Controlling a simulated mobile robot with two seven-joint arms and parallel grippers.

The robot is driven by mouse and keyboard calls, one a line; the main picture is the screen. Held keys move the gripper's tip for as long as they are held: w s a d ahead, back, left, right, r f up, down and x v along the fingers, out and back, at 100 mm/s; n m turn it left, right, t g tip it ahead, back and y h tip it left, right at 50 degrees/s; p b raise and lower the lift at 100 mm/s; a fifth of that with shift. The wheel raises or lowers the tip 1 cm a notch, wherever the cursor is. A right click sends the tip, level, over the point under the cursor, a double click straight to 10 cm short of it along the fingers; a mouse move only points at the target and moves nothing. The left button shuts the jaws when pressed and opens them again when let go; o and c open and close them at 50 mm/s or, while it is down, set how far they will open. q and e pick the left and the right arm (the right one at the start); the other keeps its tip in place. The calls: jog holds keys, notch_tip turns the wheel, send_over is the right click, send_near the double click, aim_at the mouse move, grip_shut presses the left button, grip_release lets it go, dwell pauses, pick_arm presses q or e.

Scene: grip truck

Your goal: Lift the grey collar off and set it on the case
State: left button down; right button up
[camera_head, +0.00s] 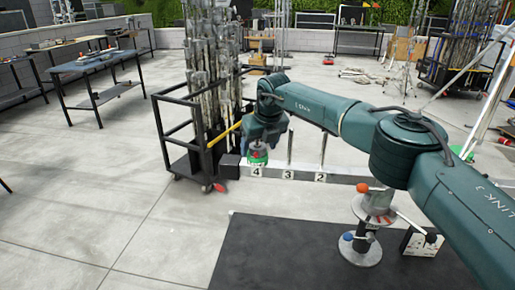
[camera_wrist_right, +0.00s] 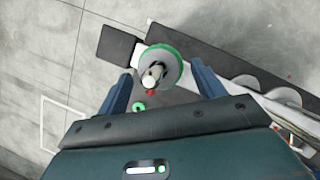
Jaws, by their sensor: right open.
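My right gripper (camera_head: 260,143) reaches down over the post at the number 4 end of a low grey rail (camera_head: 335,179). It is open, with its two fingers (camera_wrist_right: 161,72) on either side of a round grey piece with a green rim (camera_wrist_right: 172,58) in the right wrist view. A pale post end with a red spot (camera_wrist_right: 152,80) shows at its middle. This piece may be the grey collar; I cannot tell for sure. Green and red parts (camera_head: 258,156) show below the gripper in the head view. I cannot tell which object is the case. My left gripper is not in view.
A black box (camera_head: 229,166) stands at the rail's left end, close to a cart (camera_head: 188,165) loaded with stands. Bare posts rise at 3 and 2. A stand with grey discs (camera_head: 374,212) is on the black mat (camera_head: 270,250).

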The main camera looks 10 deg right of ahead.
jog(key=c, duration=1.3)
